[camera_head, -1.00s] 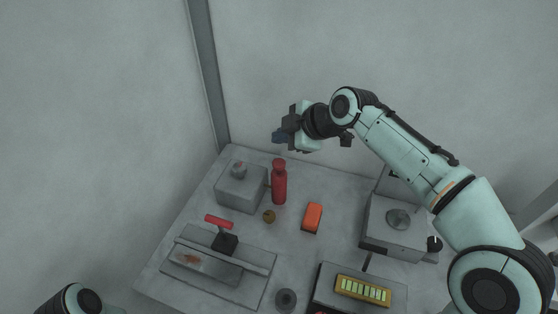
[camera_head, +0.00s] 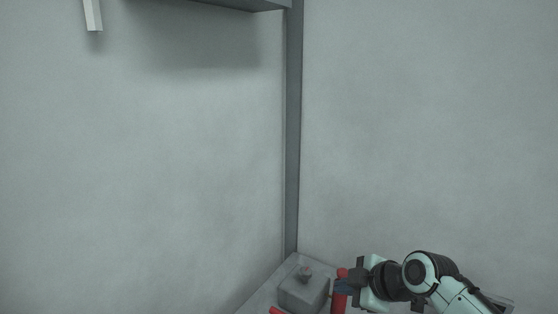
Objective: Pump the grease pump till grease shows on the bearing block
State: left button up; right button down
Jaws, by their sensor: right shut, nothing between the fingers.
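A grey block (camera_head: 303,294) with a rounded knob (camera_head: 305,272) on top stands on the table near the corner; the knob has a reddish patch. I cannot tell for sure whether this is the bearing block. A red cylinder (camera_head: 338,302) stands to its right, partly covered by my right gripper (camera_head: 342,287). That gripper is shut and empty, its dark fingertips overlapping the cylinder in the picture; I cannot tell whether they touch it. The end of a red bar (camera_head: 278,311) shows at the bottom edge. I cannot tell which is the grease pump. My left gripper is out of view.
Only the far corner of the grey table (camera_head: 262,300) shows. Bare walls meet at a grey corner post (camera_head: 293,140). A shelf (camera_head: 215,4) juts from the left wall at the top. The space above the table is clear.

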aim_at(342, 272)
jog(key=k+j, duration=0.25)
jog(key=k, duration=0.25)
jog(key=k+j, duration=0.2)
jog(key=k, duration=0.3)
